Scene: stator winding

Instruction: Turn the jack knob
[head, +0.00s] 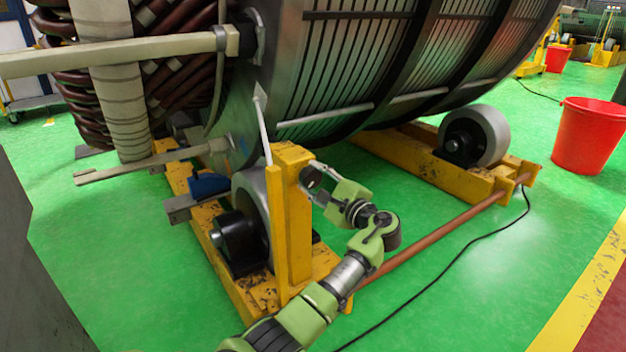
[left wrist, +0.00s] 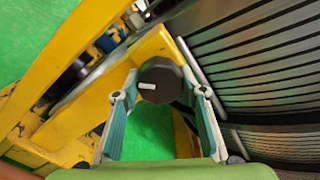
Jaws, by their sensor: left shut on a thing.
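The jack knob (head: 311,178) is a dark round knob on the side of the yellow jack post (head: 293,225). It also shows in the left wrist view as a black faceted knob (left wrist: 161,75) with a small white mark on its face. My left gripper (head: 316,184) reaches up from the lower middle of the head view. Its two fingers (left wrist: 160,88) are on either side of the knob and shut on it. The fingers hide part of the knob's sides. My right gripper is not in view.
The large stator drum (head: 350,70) hangs close above the knob and post. It rests by rollers (head: 475,137) on yellow stands. A brown rod (head: 440,230) and a black cable (head: 470,243) lie to the right. A red bucket (head: 588,135) stands farther right on the green floor.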

